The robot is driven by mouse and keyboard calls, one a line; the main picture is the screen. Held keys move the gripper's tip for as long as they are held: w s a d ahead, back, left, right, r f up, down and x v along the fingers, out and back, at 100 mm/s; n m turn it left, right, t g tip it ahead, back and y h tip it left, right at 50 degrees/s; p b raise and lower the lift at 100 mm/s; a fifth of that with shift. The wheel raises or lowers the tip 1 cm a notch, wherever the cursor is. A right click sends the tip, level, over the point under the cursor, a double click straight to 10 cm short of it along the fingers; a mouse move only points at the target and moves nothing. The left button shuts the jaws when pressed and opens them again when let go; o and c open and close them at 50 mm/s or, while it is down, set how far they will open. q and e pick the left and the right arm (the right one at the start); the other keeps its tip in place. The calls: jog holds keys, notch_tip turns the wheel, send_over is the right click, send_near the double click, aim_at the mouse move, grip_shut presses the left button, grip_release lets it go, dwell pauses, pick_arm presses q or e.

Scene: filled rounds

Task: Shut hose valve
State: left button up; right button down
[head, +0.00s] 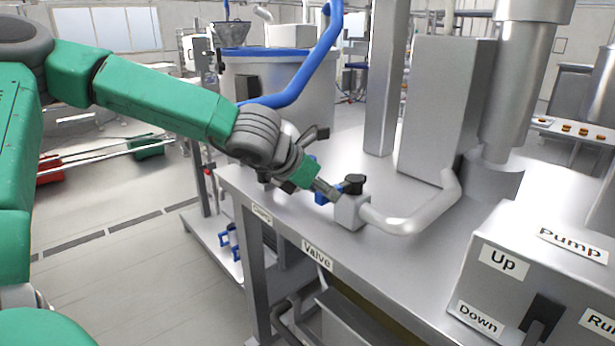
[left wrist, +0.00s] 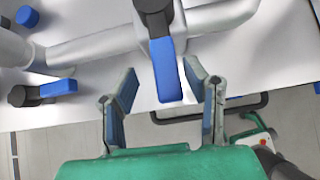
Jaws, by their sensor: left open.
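The hose valve (head: 350,210) is a grey block with a black cap on a bent steel pipe, on the steel table. Its blue handle (head: 321,197) is partly hidden behind my left gripper (head: 325,163). In the left wrist view the blue handle (left wrist: 167,72) points toward my gripper (left wrist: 167,82). The handle lies between the two spread fingers, with a gap on each side. The left gripper is open and does not grip the handle. My right gripper is in neither view.
A second blue-handled valve (left wrist: 57,88) sits at left in the wrist view. The steel table (head: 285,215) carries a "Valve" label (head: 318,255) on its edge. A control box (head: 540,265) stands front right, and a steel column (head: 425,110) rises behind.

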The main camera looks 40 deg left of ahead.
pick_arm(q)
jog(key=v, duration=1.1)
jog(key=shift+w+d+r, duration=0.1)
